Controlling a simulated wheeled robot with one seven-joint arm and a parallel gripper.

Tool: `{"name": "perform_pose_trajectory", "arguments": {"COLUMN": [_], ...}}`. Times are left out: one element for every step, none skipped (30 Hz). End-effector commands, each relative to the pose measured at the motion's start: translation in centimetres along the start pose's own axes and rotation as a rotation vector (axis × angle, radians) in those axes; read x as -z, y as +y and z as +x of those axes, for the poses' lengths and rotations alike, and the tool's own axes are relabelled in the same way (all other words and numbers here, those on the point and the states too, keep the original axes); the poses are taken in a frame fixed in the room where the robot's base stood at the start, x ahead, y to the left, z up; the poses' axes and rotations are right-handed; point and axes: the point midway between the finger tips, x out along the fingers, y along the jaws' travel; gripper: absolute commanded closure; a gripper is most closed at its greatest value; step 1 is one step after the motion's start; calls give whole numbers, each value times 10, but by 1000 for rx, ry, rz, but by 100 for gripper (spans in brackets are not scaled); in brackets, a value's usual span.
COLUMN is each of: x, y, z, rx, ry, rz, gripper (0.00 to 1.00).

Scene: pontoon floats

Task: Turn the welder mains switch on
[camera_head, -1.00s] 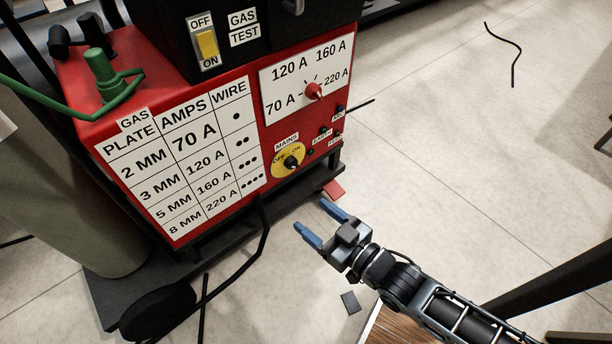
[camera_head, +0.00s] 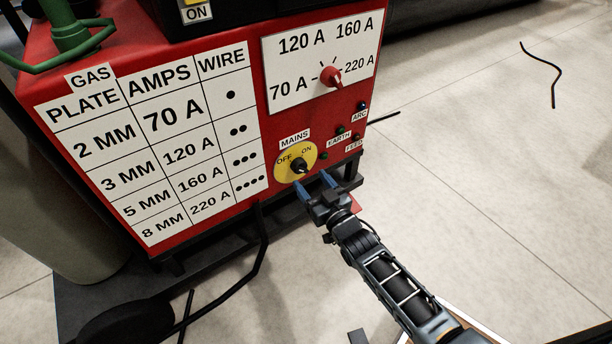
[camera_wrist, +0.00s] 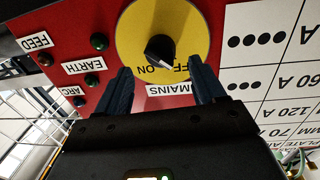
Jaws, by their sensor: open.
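The mains switch is a black knob (camera_head: 299,165) on a round yellow plate (camera_head: 284,171) marked OFF and ON, low on the red welder front (camera_head: 245,213). The wrist view shows the knob (camera_wrist: 158,48) upside down, with a white mark pointing towards the lettering; I cannot tell exactly which word it points at. My gripper (camera_head: 314,181) is open and empty just in front of the plate, to the lower right of the knob. In the wrist view its two blue fingers (camera_wrist: 160,66) stand apart to either side, with the knob between and just beyond their tips. I see no clear contact.
A red current dial (camera_head: 330,76) sits above the switch. Small lamps marked ARC, EARTH and FEED (camera_head: 352,139) are close to the right. A black cable (camera_head: 262,245) hangs below the welder. The floor (camera_head: 490,190) to the right is mostly clear.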

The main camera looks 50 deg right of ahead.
Motion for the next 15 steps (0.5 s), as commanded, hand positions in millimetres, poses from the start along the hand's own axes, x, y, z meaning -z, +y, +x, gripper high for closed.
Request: {"name": "perform_pose_trajectory", "arguments": {"x": [-2, -2, -2, -1, -2, -2, -2, -2, -1, -1, -1, -1, -1, -1, -1], "y": [0, 0, 0, 0, 0, 0, 0, 0, 0, 0, 0, 0, 0, 0, 0], "z": [9, 14, 19, 23, 27, 31, 34, 36, 39, 40, 41, 42, 43, 43, 43], "rx": [0, 0, 0, 0, 0, 0, 0, 0, 0, 0, 0, 0, 0, 0, 0], "ry": [1, 1, 1, 2, 1, 0, 0, 0, -1, -1, -1, -2, -2, -2, -2], "rz": [1, 1, 0, 0, 1, 1, 0, -1, 0, 0, 1, 1, 1, 1, 1], "gripper": [31, 31, 31, 31, 31, 31, 31, 31, 31, 31, 31, 31, 31, 31, 31]}}
